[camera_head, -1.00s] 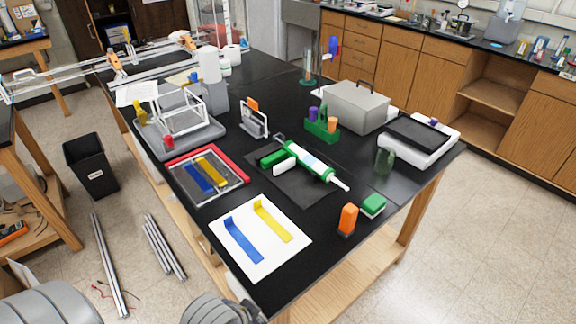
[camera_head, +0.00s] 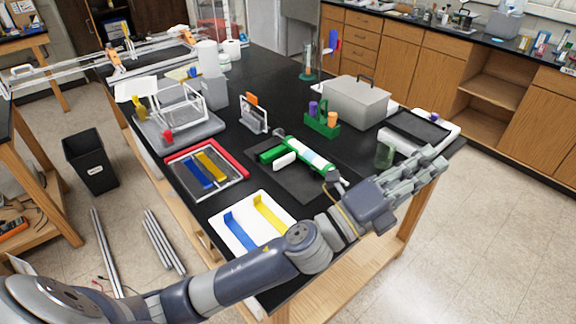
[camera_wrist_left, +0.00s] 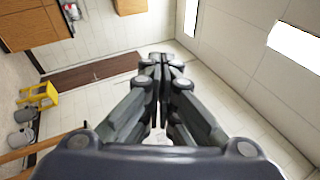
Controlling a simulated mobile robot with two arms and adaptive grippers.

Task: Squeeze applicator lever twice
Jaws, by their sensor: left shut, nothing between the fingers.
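The applicator (camera_head: 308,158) is a green and white tube with a green handle part (camera_head: 272,154) and a white lever-like piece (camera_head: 284,160) at its left end. It lies on a dark mat (camera_head: 290,184) on the black table, its nozzle end towards the lower right and partly hidden by my arm. My left gripper (camera_head: 440,168) is shut and empty. It is in front of the table's right part in the head view, to the right of the applicator and apart from it. The left wrist view shows its closed fingers (camera_wrist_left: 161,64) and no applicator. My right gripper is not in view.
A white tray (camera_head: 270,207) with blue and yellow strips and a red-edged tray (camera_head: 173,161) stand left of the mat.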

